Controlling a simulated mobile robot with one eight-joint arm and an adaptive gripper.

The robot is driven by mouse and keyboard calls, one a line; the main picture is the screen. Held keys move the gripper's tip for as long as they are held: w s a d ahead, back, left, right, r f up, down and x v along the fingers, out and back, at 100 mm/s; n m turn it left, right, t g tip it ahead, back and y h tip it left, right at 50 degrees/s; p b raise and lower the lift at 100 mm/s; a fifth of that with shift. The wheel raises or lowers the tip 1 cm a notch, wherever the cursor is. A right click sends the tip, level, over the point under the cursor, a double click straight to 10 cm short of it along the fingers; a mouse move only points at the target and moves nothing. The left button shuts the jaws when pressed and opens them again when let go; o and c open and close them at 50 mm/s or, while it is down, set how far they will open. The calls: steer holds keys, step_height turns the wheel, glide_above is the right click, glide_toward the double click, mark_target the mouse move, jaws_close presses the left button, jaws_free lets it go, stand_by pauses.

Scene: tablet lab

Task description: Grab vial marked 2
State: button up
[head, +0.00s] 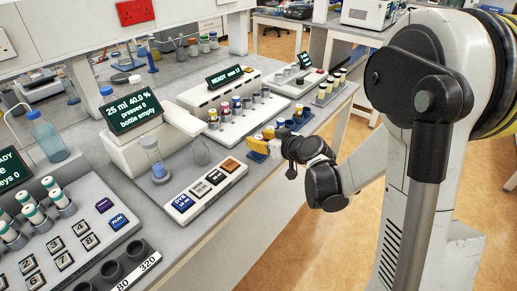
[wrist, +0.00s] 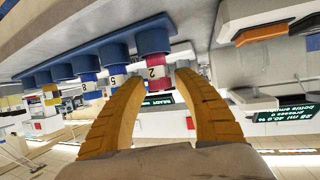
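The vial marked 2 (wrist: 157,73) shows in the wrist view, which appears upside down. It has a white label and a pinkish-red cap, and sits in a blue holder (wrist: 151,38). My gripper (wrist: 162,78) has its yellow fingers on either side of this vial. The fingers are apart, with a visible gap at the right finger; whether the left one touches is unclear. In the head view my gripper (head: 263,142) is at the bench's front edge, by blue holders, and I cannot make out vial 2 there.
A vial marked 5 (wrist: 114,71) stands in the neighbouring blue holder, close to my left finger in the wrist view. More vials in blue holders continue the row. In the head view, a button panel (head: 205,190) lies left of my gripper and a vial rack (head: 238,120) behind it.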

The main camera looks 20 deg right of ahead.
jaws_close()
steer(key=shift+r, duration=0.15)
